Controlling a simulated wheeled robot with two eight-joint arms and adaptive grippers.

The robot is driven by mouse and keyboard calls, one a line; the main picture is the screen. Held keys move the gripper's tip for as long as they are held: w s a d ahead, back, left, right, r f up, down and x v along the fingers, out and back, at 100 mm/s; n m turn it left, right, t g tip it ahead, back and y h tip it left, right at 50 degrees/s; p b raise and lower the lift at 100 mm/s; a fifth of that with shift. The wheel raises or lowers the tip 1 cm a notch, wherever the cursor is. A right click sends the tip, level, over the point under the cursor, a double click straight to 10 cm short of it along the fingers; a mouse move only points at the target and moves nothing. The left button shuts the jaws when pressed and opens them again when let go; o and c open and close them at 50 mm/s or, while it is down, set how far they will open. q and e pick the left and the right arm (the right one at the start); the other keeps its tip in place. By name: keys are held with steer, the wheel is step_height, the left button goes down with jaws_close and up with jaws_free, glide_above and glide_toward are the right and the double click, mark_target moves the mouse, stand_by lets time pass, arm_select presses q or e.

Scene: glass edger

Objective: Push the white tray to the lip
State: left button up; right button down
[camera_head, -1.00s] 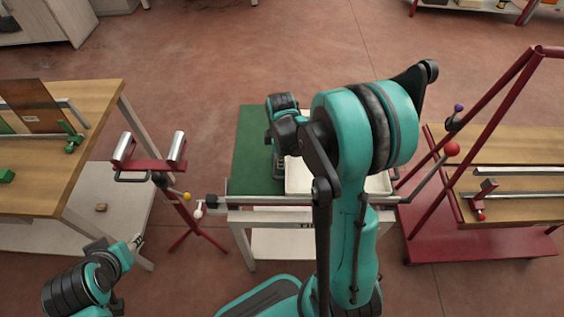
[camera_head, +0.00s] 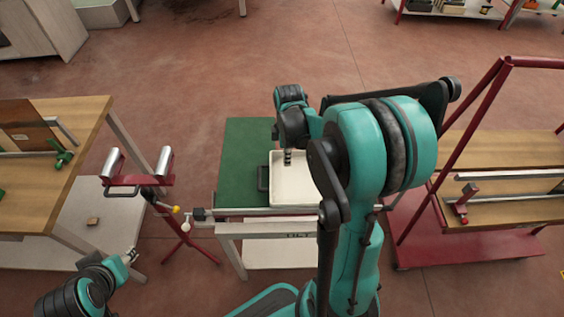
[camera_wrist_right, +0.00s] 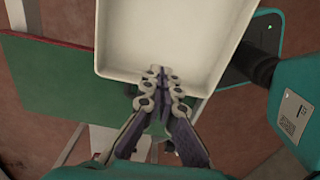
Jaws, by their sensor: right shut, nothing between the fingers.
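The white tray (camera_head: 292,185) is a shallow rectangular pan on the green-topped table (camera_head: 240,165), near its front edge. My right arm hides the tray's right part in the head view. My right gripper (camera_head: 288,158) is shut and empty, with its fingers pointing down at the tray's far side. In the right wrist view the shut fingertips (camera_wrist_right: 160,73) overlap the rim of the tray (camera_wrist_right: 175,35); I cannot tell whether they touch it. My left gripper (camera_head: 132,255) is at lower left, away from the tray; its jaws are too small to read.
A metal bar (camera_head: 245,212) runs along the table's front edge. A dark handle-like piece (camera_head: 263,178) is beside the tray's left side. A red roller stand (camera_head: 138,182) stands left, between this table and a wooden bench (camera_head: 75,120). A red frame (camera_head: 465,140) stands right.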

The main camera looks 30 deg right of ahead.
mark_target(287, 180)
step_height(287, 180, down, 8)
steer(key=b, duration=0.3)
steer(key=a, duration=0.1)
steer(key=w+a, duration=0.1)
steer(key=shift+w+a+r+b, duration=0.1)
steer(key=shift+w+a+b, duration=0.2)
steer(key=shift+a+b, duration=0.1)
steer(key=shift+w+a, duration=0.2)
steer(key=shift+a, duration=0.1)
steer(key=shift+w+a, duration=0.25)
steer(key=shift+a, duration=0.25)
steer(key=shift+w+a, duration=0.25)
steer(key=shift+a, duration=0.2)
